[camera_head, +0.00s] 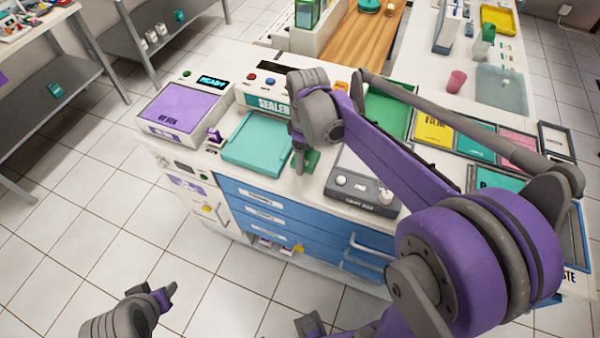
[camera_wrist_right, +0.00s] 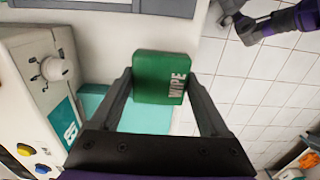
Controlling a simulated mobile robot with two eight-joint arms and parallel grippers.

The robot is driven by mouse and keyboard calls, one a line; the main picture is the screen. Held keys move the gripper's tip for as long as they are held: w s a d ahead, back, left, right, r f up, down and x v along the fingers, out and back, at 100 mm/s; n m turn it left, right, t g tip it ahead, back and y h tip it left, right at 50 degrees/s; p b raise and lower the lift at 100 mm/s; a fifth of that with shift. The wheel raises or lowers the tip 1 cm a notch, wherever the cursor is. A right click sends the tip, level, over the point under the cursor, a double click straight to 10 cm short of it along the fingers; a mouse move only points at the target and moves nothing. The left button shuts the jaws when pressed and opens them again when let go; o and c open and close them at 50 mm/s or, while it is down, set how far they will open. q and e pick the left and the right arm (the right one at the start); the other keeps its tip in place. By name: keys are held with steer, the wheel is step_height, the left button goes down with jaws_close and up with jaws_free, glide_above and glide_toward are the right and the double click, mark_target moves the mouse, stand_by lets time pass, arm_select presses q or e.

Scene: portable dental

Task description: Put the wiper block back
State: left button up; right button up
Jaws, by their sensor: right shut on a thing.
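The wiper block is a green block marked WIPE (camera_wrist_right: 160,78), held between the two fingers of my right gripper (camera_wrist_right: 163,85) in the right wrist view. In the head view the green block (camera_head: 312,159) is partly hidden by my right gripper (camera_head: 301,168). It is over the counter, between the teal tray (camera_head: 262,143) and the grey light desk (camera_head: 358,188). I cannot tell whether it touches the counter. My left gripper (camera_head: 165,294) is low at the left, over the floor and away from the counter. Its finger gap is unclear.
The sealer (camera_head: 268,103) stands behind the teal tray, with a purple-topped box (camera_head: 180,110) to its left. A green tray (camera_head: 388,112) and a yellow film mat (camera_head: 433,132) lie to the right. Blue drawers (camera_head: 285,222) front the counter. The floor at the left is clear.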

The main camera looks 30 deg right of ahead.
mark_target(305, 177)
step_height(305, 177, down, 2)
steer(key=shift+f, duration=2.2)
steer(key=shift+f, duration=0.1)
steer(key=o, duration=0.9)
steer(key=shift+f+b, duration=0.1)
steer(key=shift+b, duration=0.2)
steer(key=shift+c, duration=0.2)
steer(key=o, duration=0.3)
